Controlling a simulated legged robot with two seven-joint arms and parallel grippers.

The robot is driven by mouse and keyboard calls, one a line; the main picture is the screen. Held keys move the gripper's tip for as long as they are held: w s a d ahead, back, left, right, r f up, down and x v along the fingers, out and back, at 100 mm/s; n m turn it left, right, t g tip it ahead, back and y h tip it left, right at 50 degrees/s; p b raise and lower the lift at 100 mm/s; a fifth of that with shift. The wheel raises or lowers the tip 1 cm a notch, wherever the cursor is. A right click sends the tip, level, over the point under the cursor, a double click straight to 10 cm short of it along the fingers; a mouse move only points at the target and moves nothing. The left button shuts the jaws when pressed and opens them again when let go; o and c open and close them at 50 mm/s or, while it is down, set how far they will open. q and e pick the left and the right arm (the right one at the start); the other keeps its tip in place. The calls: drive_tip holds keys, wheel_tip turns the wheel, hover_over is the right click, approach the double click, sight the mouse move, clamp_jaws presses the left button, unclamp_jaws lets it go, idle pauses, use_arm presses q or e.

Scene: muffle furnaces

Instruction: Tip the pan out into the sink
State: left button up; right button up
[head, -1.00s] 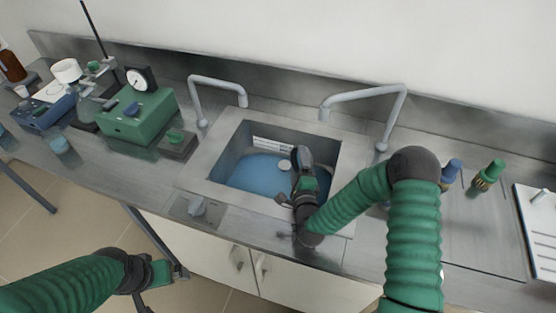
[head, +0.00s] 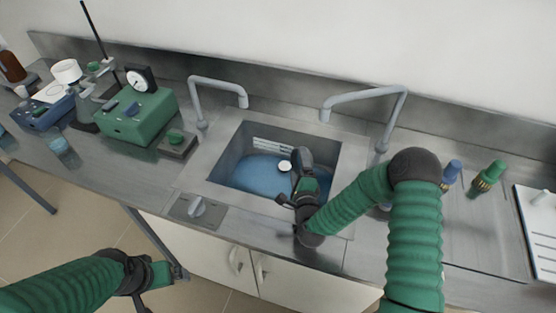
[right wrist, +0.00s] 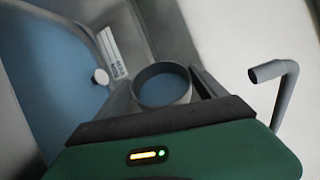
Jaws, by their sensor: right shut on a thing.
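The sink (head: 215,168) is a square steel basin with blue at its bottom, set in the worktop. My right gripper (head: 302,162) is over the right part of the sink, pointing into it. In the right wrist view, a small round grey pan (right wrist: 163,86) with a dark blue-grey inside sits at the fingers, and my right gripper (right wrist: 165,108) is shut on it. In the head view the pan is mostly hidden by the gripper. My left gripper (head: 165,275) is empty, low in front of the bench; its jaw gap is unclear.
Two grey taps, left (head: 217,88) and right (head: 365,95), arch behind the sink. A small round white thing (head: 284,166) shows in the basin. A green device with a dial (head: 138,115) stands left. Blue (head: 452,172) and green (head: 488,178) fittings stand right.

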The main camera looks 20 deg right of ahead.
sight(312, 162)
drive_tip(key=shift+w+d+r+m+p, duration=0.1)
drive_tip(key=shift+d+r+m+p, duration=0.25)
drive_tip(key=shift+d+m+p, duration=0.3)
drive_tip(key=shift+d+f+m+g+y, duration=0.15)
drive_tip(key=shift+d+m+g+y, duration=0.15)
drive_tip(key=shift+m, duration=0.15)
drive_tip(key=shift+f, duration=0.15)
use_arm(q)
drive_tip(key=shift+w+v, duration=0.25)
drive_tip(key=shift+v, duration=0.8)
use_arm(e)
drive_tip(key=shift+d+f, duration=0.1)
use_arm(q)
drive_tip(key=shift+d+r, duration=0.1)
drive_tip(key=shift+r, duration=0.1)
use_arm(e)
drive_tip(key=shift+w+m, duration=0.1)
drive_tip(key=shift+m, duration=0.2)
